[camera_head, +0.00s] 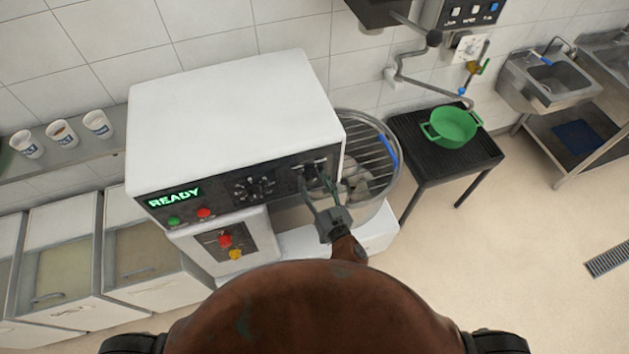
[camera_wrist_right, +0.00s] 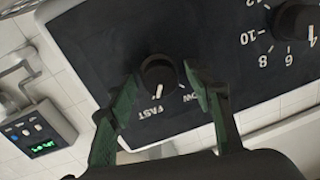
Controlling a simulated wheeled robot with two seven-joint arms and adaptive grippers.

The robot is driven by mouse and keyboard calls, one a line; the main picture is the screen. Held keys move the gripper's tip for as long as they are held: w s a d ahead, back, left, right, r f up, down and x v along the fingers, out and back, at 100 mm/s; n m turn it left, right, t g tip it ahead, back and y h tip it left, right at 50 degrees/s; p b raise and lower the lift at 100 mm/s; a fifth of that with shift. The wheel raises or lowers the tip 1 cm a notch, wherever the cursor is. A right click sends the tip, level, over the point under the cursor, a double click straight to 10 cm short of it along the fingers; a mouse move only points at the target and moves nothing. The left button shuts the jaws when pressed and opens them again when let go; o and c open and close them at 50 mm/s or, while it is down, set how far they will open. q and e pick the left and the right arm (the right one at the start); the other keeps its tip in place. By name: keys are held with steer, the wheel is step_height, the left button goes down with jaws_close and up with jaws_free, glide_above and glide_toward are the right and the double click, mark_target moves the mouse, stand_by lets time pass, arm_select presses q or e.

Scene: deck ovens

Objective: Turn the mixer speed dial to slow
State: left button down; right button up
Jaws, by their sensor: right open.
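The mixer speed dial (camera_wrist_right: 158,72) is a round black knob on the mixer's dark panel, seen upside down in the right wrist view. Its white pointer mark lies between the printed FAST and the partly hidden SLOW, nearer the FAST lettering. My right gripper (camera_wrist_right: 163,92) is open, with one green finger on either side of the dial; I cannot tell whether either touches it. In the head view the right gripper (camera_head: 319,188) reaches up to the right end of the panel and partly hides the dial there. My left gripper is not in view.
The white mixer (camera_head: 235,110) has a numbered dial (camera_head: 253,187), a READY display (camera_head: 174,197) and several coloured buttons. A bowl with a wire guard (camera_head: 372,150) is close right of the gripper. A green pot (camera_head: 451,127) stands on a black table.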

steer(key=shift+c, duration=0.3)
steer(key=shift+s, duration=0.15)
steer(key=c, duration=1.1)
steer(key=shift+r, duration=0.1)
steer(key=n+p, duration=0.1)
steer(key=n, duration=0.1)
steer(key=shift+r+n, duration=0.15)
steer(key=shift+n, duration=0.25)
steer(key=n+p, duration=0.1)
steer(key=n, duration=0.2)
steer(key=shift+n, duration=0.3)
steer(key=n, duration=0.3)
steer(key=shift+a+h, duration=0.1)
steer(key=shift+h, duration=0.2)
steer(key=shift+n, duration=2)
steer(key=shift+r+p, duration=0.1)
steer(key=shift+p, duration=0.2)
